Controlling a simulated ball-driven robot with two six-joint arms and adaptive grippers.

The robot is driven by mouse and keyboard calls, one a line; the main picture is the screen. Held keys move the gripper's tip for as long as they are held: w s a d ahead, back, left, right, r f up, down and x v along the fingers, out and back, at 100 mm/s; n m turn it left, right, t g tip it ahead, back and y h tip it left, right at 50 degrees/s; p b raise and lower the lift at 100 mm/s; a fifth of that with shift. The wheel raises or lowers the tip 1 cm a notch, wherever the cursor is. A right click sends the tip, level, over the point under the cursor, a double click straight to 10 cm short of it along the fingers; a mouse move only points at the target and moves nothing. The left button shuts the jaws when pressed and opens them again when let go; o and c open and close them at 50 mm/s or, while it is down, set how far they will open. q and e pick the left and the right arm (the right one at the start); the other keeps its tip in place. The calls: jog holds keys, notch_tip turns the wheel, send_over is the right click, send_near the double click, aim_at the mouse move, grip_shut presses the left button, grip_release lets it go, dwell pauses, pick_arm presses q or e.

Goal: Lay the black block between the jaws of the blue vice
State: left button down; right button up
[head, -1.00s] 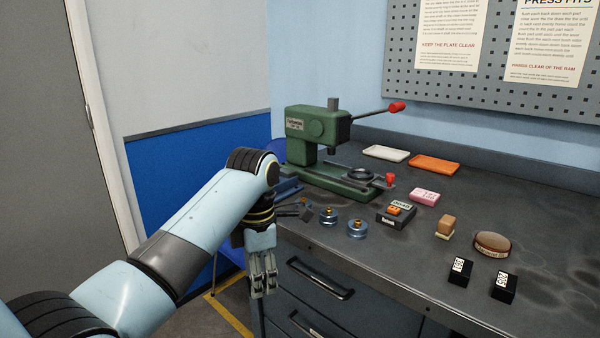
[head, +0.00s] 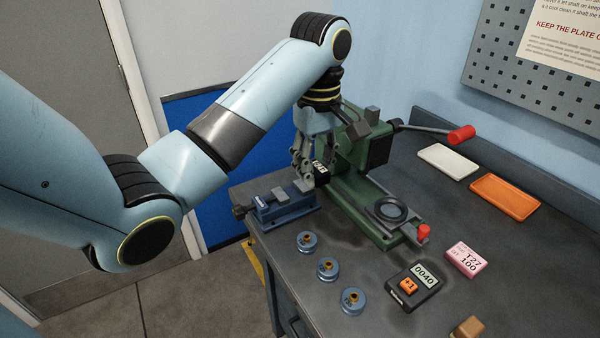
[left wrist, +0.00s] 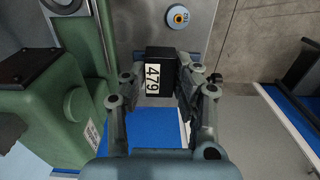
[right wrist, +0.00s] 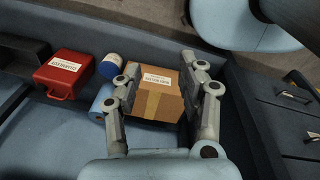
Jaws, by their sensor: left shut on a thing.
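The black block (head: 321,173), with a white label, is held in the fingers of my left gripper (head: 311,174). In the left wrist view the block (left wrist: 160,72) shows the number 479 between the two fingertips. The blue vice (head: 272,209) stands on the bench's left corner. My left gripper and the block are above and just behind the vice's right end in the head view; the exact height gap is hard to tell. My right gripper (right wrist: 165,88) has its fingers spread, with a cardboard box (right wrist: 155,98) in view beyond them.
The green press (head: 365,180) stands close to the right of the gripper. Several blue discs (head: 327,268) lie in front of the vice. A counter (head: 414,287), a pink block (head: 466,260), a white tray (head: 448,161) and an orange tray (head: 505,196) are farther right.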

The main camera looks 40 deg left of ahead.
pick_arm(q)
notch_tip(320, 180, down, 3)
jog(key=a+b, duration=0.2)
jog(key=a, duration=0.1)
jog(key=p, duration=0.1)
send_over(291, 194)
jog(key=shift+d+f, duration=0.2)
jog(key=shift+f, duration=1.05)
jog(key=shift+w+a+f, duration=0.1)
jog(key=shift+a+f, duration=0.1)
jog(key=shift+f, duration=0.35)
notch_tip(291, 194, down, 3)
jog(key=shift+r, duration=0.2)
jog(key=shift+f, duration=0.35)
pick_arm(e)
jog(key=shift+s+a+f, duration=0.1)
jog(key=shift+a+f, duration=0.1)
jog(key=shift+f, duration=0.35)
jog(key=shift+s+a+f, duration=0.1)
jog(key=shift+a+f, duration=0.05)
jog(key=shift+f, duration=0.35)
pick_arm(q)
jog(key=shift+f, duration=0.1)
